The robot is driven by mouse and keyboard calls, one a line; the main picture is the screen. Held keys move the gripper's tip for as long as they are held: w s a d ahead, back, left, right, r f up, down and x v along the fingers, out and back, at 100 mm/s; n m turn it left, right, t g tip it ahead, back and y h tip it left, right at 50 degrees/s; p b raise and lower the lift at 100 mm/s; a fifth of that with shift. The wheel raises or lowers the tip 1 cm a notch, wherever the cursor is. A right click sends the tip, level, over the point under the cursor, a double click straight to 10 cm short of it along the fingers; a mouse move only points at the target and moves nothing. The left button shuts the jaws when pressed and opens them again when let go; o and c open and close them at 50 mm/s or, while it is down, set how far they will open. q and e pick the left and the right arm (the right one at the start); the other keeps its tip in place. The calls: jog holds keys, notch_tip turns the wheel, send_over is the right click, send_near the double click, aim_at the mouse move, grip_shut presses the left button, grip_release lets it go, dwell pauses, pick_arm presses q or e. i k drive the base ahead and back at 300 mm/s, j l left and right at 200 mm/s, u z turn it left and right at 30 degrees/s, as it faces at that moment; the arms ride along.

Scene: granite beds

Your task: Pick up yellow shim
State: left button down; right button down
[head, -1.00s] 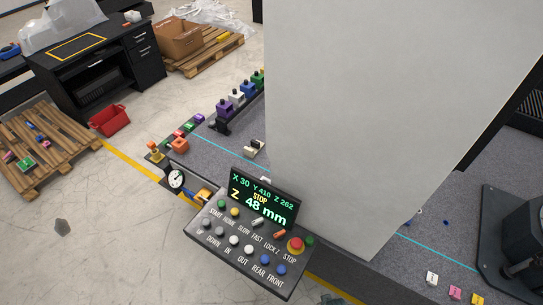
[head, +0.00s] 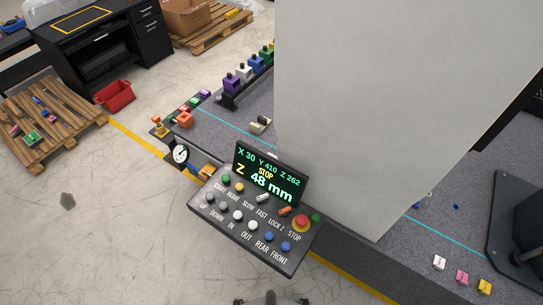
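A small yellow block (head: 484,287) with a dark mark lies at the lower right of the head view, on the grey speckled bed. It is at the end of a row with a pink block (head: 461,276) and a white block (head: 439,262). A yellow-orange piece (head: 159,130) also stands at the bed's far left end. I cannot tell for certain which of these is the yellow shim. Neither gripper shows clearly. A dark part of mine is cut off at the bottom edge.
A tall grey slab (head: 390,100) stands across the bed and hides much of it. A control panel (head: 255,215) with a Z 48 mm display stands in front. A dark machine base (head: 520,215) is at right. Coloured knobbed blocks (head: 231,83) line the back left.

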aim_at(484, 288)
jog(key=z, duration=2.2)
jog(key=i+l, duration=0.8)
jog(key=l, duration=0.15)
jog(key=u, duration=0.35)
jog(key=i+l+u, duration=0.25)
jog(key=l, duration=0.15)
jog(key=l+u, duration=0.25)
jog(key=l, duration=0.15)
jog(key=l+u, duration=0.25)
jog(key=l, duration=0.2)
jog(key=i, duration=0.05)
